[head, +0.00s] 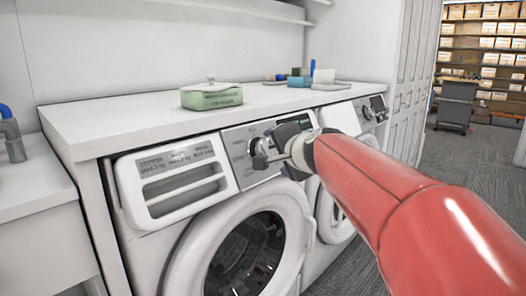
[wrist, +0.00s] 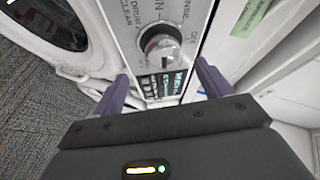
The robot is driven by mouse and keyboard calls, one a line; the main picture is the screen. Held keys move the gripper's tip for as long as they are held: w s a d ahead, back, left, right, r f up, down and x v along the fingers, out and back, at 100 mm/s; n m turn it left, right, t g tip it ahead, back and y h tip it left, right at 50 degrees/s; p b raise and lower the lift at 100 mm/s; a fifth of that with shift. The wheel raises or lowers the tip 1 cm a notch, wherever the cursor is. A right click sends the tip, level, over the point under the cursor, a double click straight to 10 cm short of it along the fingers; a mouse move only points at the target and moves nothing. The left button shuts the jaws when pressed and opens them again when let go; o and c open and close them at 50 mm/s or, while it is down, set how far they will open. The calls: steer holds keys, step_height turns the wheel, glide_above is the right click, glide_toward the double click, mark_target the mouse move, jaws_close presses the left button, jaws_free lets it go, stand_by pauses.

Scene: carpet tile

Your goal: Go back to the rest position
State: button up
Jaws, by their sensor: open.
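My gripper (head: 262,152) is at the end of my red arm, in front of the control panel (head: 237,153) of the nearer white washing machine (head: 182,270). In the wrist view my gripper (wrist: 163,74) has its two dark purple fingers apart, with nothing held between them. A round silver dial (wrist: 161,47) on the panel lies just beyond the fingertips, between their lines. I cannot tell whether a finger touches the panel. In the head view my gripper and wrist cover part of the panel.
A white counter (head: 130,122) runs above the machines and carries a green box (head: 212,97) and several small items at its far end. A second machine (head: 345,117) stands to the right. Carpeted floor (head: 465,150) is open at the right, before shelves of boxes (head: 487,42).

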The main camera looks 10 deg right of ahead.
steer(key=s+f+n+g+h, duration=0.1)
steer(key=s+f+n+g, duration=0.3)
steer(key=s+f, duration=0.7)
steer(key=s+f+n+g+h, duration=0.1)
steer(key=s+f+n+g, duration=0.3)
steer(key=s, duration=1.4)
step_height(320, 180, down, 7)
steer(key=n, duration=0.4)
steer(key=shift+s+a+f+g, duration=0.2)
steer(key=shift+s+a+g, duration=0.1)
